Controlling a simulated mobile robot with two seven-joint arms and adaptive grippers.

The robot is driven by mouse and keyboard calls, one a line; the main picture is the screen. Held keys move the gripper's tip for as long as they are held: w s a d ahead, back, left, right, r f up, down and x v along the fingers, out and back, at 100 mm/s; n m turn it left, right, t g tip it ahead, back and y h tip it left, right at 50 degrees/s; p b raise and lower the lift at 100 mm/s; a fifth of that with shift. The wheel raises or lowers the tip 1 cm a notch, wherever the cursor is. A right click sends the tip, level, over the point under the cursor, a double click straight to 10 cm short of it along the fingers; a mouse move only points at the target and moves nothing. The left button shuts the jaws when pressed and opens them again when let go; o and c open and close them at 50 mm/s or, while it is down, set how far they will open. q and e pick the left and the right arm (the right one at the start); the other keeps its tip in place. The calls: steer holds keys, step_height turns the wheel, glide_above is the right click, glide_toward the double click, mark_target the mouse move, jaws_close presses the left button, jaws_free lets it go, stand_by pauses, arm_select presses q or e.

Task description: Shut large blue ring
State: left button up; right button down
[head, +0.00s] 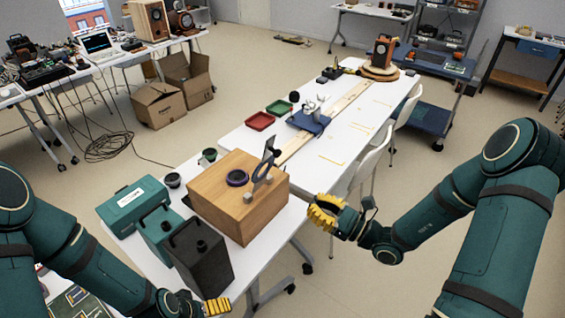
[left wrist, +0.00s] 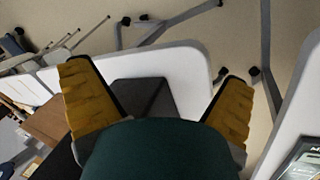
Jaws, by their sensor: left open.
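A wooden speaker box (head: 240,205) lies on the near white table with a dark purple-blue ring (head: 237,177) flat on its top. Beside that ring, a dark blue-grey ring (head: 262,170) stands up on edge at a small grey mount, tilted open. I cannot tell which ring the task names. My left gripper (head: 205,306) is low at the bottom of the head view, near the dark grey box; in the left wrist view its yellow fingers (left wrist: 155,75) are spread and empty. My right gripper (head: 325,212) hangs right of the speaker box, apart from it; its finger gap is unclear.
A dark grey box (head: 200,258) and teal cases (head: 137,203) crowd the table's left side. Red (head: 260,121) and green (head: 279,107) trays and a blue stand (head: 309,122) lie farther back. A white chair (head: 368,160) stands right of the table.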

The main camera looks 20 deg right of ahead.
steer(key=d+r+m+t+h, duration=0.1)
steer(key=d+r+m+t, duration=0.1)
steer(key=d, duration=0.1)
glide_toward(267, 152)
steer(key=x, duration=0.5)
arm_select(q)
steer(key=shift+r, duration=0.1)
arm_select(e)
steer(key=shift+r, duration=0.1)
